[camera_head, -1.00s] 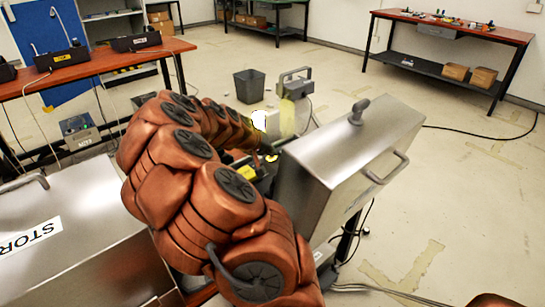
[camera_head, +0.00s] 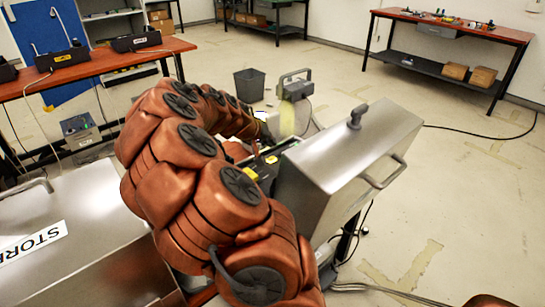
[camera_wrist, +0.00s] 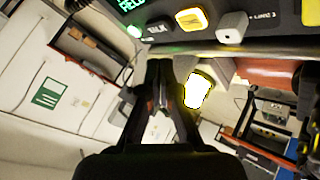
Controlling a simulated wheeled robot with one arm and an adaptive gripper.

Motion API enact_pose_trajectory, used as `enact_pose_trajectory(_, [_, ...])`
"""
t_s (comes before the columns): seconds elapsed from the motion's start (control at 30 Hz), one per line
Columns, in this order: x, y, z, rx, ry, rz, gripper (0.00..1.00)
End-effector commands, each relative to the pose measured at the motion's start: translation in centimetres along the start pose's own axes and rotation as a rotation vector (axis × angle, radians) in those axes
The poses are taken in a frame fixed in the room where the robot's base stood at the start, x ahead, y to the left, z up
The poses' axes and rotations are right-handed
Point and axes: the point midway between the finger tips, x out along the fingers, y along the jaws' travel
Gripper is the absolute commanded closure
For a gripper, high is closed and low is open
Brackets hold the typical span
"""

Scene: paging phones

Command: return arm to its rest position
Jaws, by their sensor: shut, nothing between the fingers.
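My arm's copper-coloured links cross the middle of the head view, with the far end beside an open metal box (camera_head: 345,165). A dark panel with a yellow part (camera_head: 249,174) shows at the box's left side. My gripper (camera_wrist: 160,68) shows in the wrist view, its dark fingers together with nothing held. The dark panel (camera_wrist: 268,25) fills the top right of that view. It carries a yellow button (camera_wrist: 191,19), a pale switch (camera_wrist: 231,27) and green lights. The gripper looks apart from the panel. My fingertips cannot be made out clearly in the head view.
A metal storage box (camera_head: 75,235) stands at the left. A red-topped table (camera_head: 95,67) with black phone units is behind it. A grey bin (camera_head: 249,85) and a grey handled device (camera_head: 295,95) stand beyond the arm. The floor at the right is mostly open.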

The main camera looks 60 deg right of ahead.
Motion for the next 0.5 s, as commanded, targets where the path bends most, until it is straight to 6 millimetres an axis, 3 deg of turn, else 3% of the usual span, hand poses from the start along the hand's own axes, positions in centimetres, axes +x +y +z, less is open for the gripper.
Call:
enact_pose_trajectory(0.2, [-1.18,0.87,-0.90,0.000,0.002,0.000,1.00])
enact_pose_trajectory(0.5, [-1.18,0.90,-0.86,-0.001,0.001,0.001,1.00])
